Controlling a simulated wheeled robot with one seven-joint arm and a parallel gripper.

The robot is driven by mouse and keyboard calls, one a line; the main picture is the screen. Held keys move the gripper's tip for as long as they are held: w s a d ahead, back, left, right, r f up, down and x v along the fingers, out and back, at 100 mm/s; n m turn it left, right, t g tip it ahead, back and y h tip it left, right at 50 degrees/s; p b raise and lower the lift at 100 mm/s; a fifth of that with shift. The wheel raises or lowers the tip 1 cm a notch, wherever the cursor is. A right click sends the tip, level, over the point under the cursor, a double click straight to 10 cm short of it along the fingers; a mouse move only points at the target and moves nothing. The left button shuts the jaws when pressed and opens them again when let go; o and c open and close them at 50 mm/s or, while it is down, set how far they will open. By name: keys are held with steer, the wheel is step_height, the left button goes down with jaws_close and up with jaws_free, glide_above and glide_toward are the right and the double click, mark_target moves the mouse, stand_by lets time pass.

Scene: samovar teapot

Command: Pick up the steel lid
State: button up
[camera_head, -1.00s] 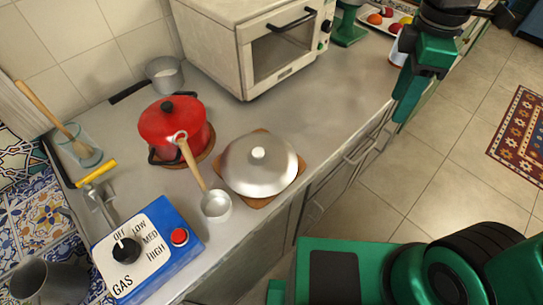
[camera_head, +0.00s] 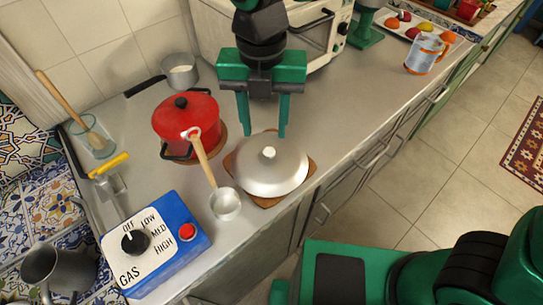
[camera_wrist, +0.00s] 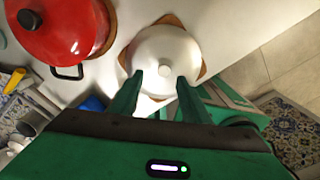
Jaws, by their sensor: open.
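The steel lid (camera_head: 270,176) is a silvery dome with a pale round knob (camera_head: 269,152) on top. It rests on a brown wooden board (camera_head: 306,171) near the counter's front edge. My gripper (camera_head: 264,133) is open and empty, with its two green fingers pointing down, above and behind the lid in the head view. In the wrist view the lid (camera_wrist: 167,50) lies ahead of my open fingers (camera_wrist: 157,80), with the knob (camera_wrist: 164,71) showing between the fingertips. No contact can be made out.
A red pot (camera_head: 187,121) with a black-knobbed lid stands left of the steel lid. A ladle (camera_head: 225,204) leans beside it. A blue GAS control box (camera_head: 155,243) is at front left. A toaster oven (camera_head: 335,30) stands behind. Counter right of the lid is clear.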

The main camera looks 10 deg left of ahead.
mark_target(269, 151)
steer(key=f, duration=0.2)
steer(key=d+f, duration=0.1)
steer(key=f, duration=0.2)
steer(key=shift+s+f, duration=0.1)
steer(key=shift+s, duration=0.1)
steer(key=shift+f, duration=0.65)
jaws_close()
